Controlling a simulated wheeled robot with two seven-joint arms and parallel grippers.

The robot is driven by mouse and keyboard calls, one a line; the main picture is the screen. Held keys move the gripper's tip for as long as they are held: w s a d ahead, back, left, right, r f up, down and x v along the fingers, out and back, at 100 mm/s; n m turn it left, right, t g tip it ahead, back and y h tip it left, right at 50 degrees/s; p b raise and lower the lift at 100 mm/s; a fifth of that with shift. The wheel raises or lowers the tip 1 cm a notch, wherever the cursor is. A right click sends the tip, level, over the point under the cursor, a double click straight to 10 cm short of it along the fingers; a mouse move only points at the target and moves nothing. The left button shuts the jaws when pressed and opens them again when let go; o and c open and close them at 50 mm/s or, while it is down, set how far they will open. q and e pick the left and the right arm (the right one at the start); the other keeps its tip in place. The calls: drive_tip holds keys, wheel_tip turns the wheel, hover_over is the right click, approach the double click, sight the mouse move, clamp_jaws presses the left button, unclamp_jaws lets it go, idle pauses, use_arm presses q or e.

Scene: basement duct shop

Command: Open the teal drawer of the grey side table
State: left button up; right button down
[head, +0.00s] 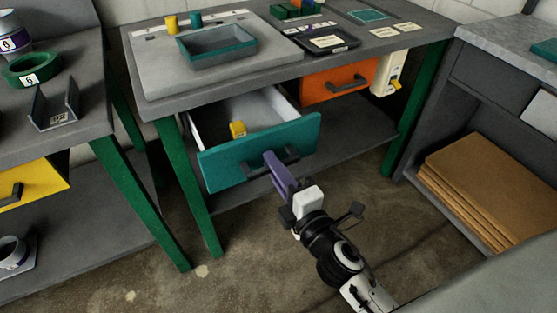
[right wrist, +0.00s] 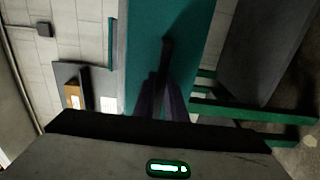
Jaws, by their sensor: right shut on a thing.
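The teal drawer (head: 225,170) of the grey side table (head: 170,100) is pulled out, and its white inside shows in the head view. A small yellow thing (head: 238,129) lies inside it. The drawer has a dark bar handle (head: 292,157). My right gripper (head: 272,162) is shut on this handle, with its purple fingers in front of the teal face. In the right wrist view, the teal drawer front (right wrist: 140,45) stands upright in the picture, and the fingers (right wrist: 160,95) meet the dark handle (right wrist: 167,55). My left gripper is in neither view.
An orange drawer (head: 325,85) sits shut to the right of the teal one. A grey tray (head: 215,47) and small items stand on the tabletop. A table with a yellow drawer (head: 35,185) is at left. A shelf with brown boards (head: 490,185) is at right.

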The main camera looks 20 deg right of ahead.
drive_tip(key=c, duration=1.8)
unclamp_jaws()
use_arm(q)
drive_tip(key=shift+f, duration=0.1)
